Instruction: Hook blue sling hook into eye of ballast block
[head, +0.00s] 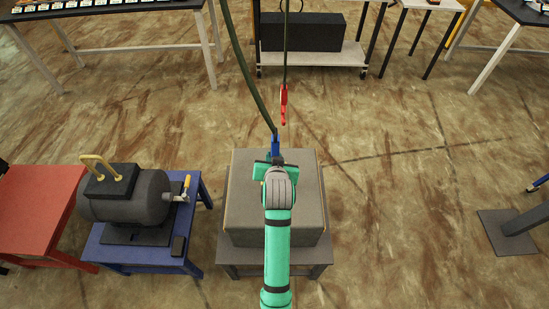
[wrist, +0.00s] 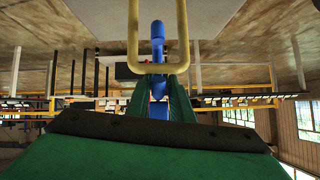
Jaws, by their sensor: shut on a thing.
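My green gripper (head: 276,166) is shut on the blue sling hook (head: 275,146), over the far part of the grey ballast block (head: 305,225). In the wrist view, the gripper fingers (wrist: 158,100) pinch the blue hook (wrist: 158,32). The yellow eye (wrist: 182,40) is a U-shaped bar standing on the block in that view. The blue hook lines up with the eye's opening, and the eye's crossbar overlaps it. I cannot tell whether the hook passes through the eye or lies behind it. The head view hides the eye behind my arm.
A red hook (head: 284,103) hangs from a dark sling just beyond the block. The blue hook's green sling (head: 243,62) runs up to the left. A dark tank (head: 145,197) stands on a blue table at left.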

